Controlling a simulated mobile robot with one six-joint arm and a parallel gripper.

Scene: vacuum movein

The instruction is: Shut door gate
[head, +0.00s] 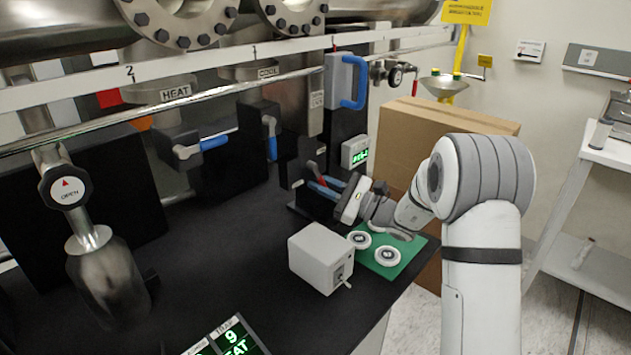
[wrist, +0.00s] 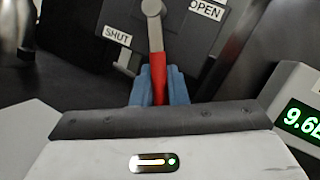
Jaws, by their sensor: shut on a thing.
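A red-handled lever (wrist: 157,72) with a grey shank hangs from a round pivot on a dark panel in the wrist view. A "SHUT" label (wrist: 117,36) sits to the left of its pivot and an "OPEN" label (wrist: 207,10) to the right. The lever lies between the two labels, nearly straight down in this view. My gripper (wrist: 158,88) is shut on the red handle, with blue fingertips on both sides of it. In the head view my gripper (head: 325,187) reaches left to the dark unit at the bench's right side, and the lever is mostly hidden there.
A green digital display (head: 356,152) stands close beside my gripper. A cardboard box (head: 440,139) stands behind my arm. Blue-handled valves (head: 214,142) are at the back.

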